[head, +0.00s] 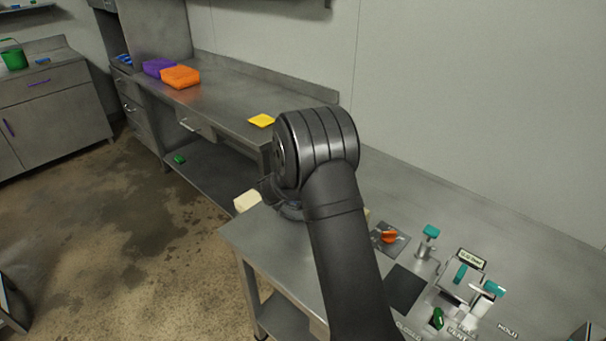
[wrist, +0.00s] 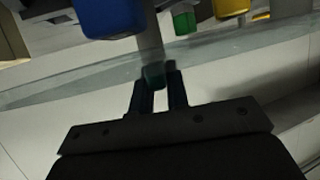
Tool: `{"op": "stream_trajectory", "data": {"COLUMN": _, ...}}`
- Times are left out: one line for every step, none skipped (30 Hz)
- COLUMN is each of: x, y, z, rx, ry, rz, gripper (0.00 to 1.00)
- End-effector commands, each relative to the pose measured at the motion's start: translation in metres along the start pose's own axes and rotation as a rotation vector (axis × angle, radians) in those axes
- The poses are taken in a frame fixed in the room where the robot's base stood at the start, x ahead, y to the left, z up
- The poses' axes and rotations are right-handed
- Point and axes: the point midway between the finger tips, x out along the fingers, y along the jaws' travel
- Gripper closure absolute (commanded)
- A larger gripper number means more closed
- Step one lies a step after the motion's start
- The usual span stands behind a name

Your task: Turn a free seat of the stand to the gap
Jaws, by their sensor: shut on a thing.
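In the wrist view my gripper (wrist: 158,90) has its two dark fingers closed on a small dark teal piece (wrist: 153,75). A grey upright post (wrist: 150,42) rises behind this piece. It looks like part of the stand, but I cannot tell for sure. Around the post, at the top of the wrist view, are a blue block-like item (wrist: 111,16), a smaller green one (wrist: 184,21) and a yellow one (wrist: 231,7). The stand's seats and its gap cannot be made out. In the head view my arm hides the gripper and what it holds.
In the head view, a steel bench (head: 262,238) carries a panel with an orange knob (head: 389,237), teal-handled valves (head: 431,232) and a green lever (head: 437,318) right of my arm. Orange (head: 180,77) and purple (head: 158,67) bins and a yellow piece (head: 261,120) lie on the back counter.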

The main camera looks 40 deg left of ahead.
Motion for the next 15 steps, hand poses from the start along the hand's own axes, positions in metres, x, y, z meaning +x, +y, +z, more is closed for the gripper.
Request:
{"op": "stream_trajectory", "data": {"x": 0.0001, "y": -0.0003, "z": -0.0022, "rx": 0.001, "ry": 0.004, "rz": 0.001, "gripper": 1.00}}
{"op": "stream_trajectory", "data": {"x": 0.0001, "y": -0.0003, "z": -0.0022, "rx": 0.001, "ry": 0.004, "rz": 0.002, "gripper": 1.00}}
{"op": "stream_trajectory", "data": {"x": 0.0001, "y": -0.0002, "z": -0.0023, "rx": 0.002, "ry": 0.004, "rz": 0.003, "gripper": 1.00}}
{"op": "stream_trajectory", "data": {"x": 0.0001, "y": -0.0002, "z": -0.0023, "rx": 0.002, "ry": 0.004, "rz": 0.003, "gripper": 1.00}}
{"op": "stream_trajectory", "data": {"x": 0.0001, "y": -0.0002, "z": -0.0024, "rx": 0.002, "ry": 0.004, "rz": 0.003, "gripper": 1.00}}
{"op": "stream_trajectory", "data": {"x": 0.0001, "y": -0.0002, "z": -0.0024, "rx": 0.002, "ry": 0.004, "rz": 0.003, "gripper": 1.00}}
{"op": "stream_trajectory", "data": {"x": 0.0001, "y": -0.0002, "z": -0.0025, "rx": 0.002, "ry": 0.005, "rz": 0.003, "gripper": 1.00}}
{"op": "stream_trajectory", "data": {"x": 0.0001, "y": -0.0002, "z": -0.0026, "rx": 0.002, "ry": 0.005, "rz": 0.003, "gripper": 1.00}}
{"op": "stream_trajectory", "data": {"x": 0.0001, "y": -0.0002, "z": -0.0026, "rx": 0.002, "ry": 0.005, "rz": 0.002, "gripper": 1.00}}
{"op": "stream_trajectory", "data": {"x": 0.0001, "y": -0.0002, "z": -0.0027, "rx": 0.002, "ry": 0.005, "rz": 0.002, "gripper": 1.00}}
{"op": "stream_trajectory", "data": {"x": 0.0001, "y": -0.0002, "z": -0.0027, "rx": 0.002, "ry": 0.005, "rz": 0.002, "gripper": 1.00}}
{"op": "stream_trajectory", "data": {"x": 0.0001, "y": -0.0002, "z": -0.0028, "rx": 0.002, "ry": 0.005, "rz": 0.002, "gripper": 0.84}}
{"op": "stream_trajectory", "data": {"x": 0.0001, "y": -0.0003, "z": -0.0028, "rx": 0.002, "ry": 0.005, "rz": 0.002, "gripper": 0.78}}
{"op": "stream_trajectory", "data": {"x": 0.0001, "y": -0.0003, "z": -0.0028, "rx": 0.002, "ry": 0.005, "rz": 0.002, "gripper": 0.72}}
{"op": "stream_trajectory", "data": {"x": 0.0001, "y": -0.0002, "z": -0.0025, "rx": 0.002, "ry": 0.004, "rz": 0.002, "gripper": 0.64}}
